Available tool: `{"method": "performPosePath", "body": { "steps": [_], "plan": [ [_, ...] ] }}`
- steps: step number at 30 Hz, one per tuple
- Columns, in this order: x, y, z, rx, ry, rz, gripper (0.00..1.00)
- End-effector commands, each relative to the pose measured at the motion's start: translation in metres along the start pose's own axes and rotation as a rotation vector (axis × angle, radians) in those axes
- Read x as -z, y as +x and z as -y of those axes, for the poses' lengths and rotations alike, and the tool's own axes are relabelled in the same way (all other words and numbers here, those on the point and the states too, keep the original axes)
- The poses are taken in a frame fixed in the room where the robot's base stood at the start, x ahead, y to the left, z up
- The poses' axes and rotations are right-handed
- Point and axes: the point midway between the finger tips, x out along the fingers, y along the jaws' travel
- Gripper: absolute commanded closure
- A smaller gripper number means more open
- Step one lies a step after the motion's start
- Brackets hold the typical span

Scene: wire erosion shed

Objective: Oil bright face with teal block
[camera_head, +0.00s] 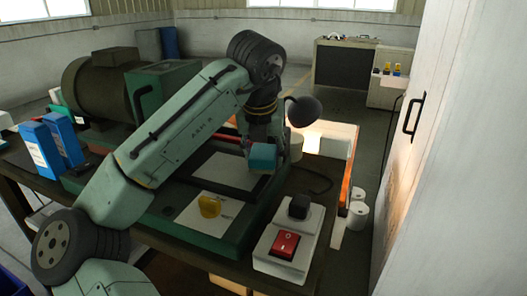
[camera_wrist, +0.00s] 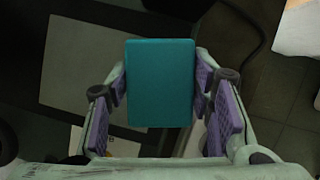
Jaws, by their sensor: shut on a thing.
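My gripper (camera_head: 258,147) is shut on a teal block (camera_head: 263,158). In the wrist view the teal block (camera_wrist: 160,84) sits squarely between the purple-padded fingers of my gripper (camera_wrist: 160,98). A pale flat face (camera_head: 213,171) inside a dark frame lies on the green machine bed; it may be the bright face. The same pale face (camera_wrist: 85,62) shows dull grey in the wrist view, left of the block and partly behind it. The block is over the right part of the dark frame; whether it touches anything is not clear.
A yellow round knob (camera_head: 209,205) stands on a pale plate in front. A white switch box with a red rocker (camera_head: 285,244) is at the front right. Blue boxes (camera_head: 63,138) and a large motor (camera_head: 105,85) are at left. A lamp head (camera_head: 303,111) stands close right of my gripper.

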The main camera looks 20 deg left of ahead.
Motion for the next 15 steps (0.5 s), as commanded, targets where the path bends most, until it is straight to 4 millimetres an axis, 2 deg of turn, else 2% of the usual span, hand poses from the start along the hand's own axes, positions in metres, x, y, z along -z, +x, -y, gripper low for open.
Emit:
{"method": "performPosePath", "body": {
  "steps": [15],
  "plan": [
    [0.0037,0.0091,0.0001,0.0,0.0,0.001,0.75]
  ]
}}
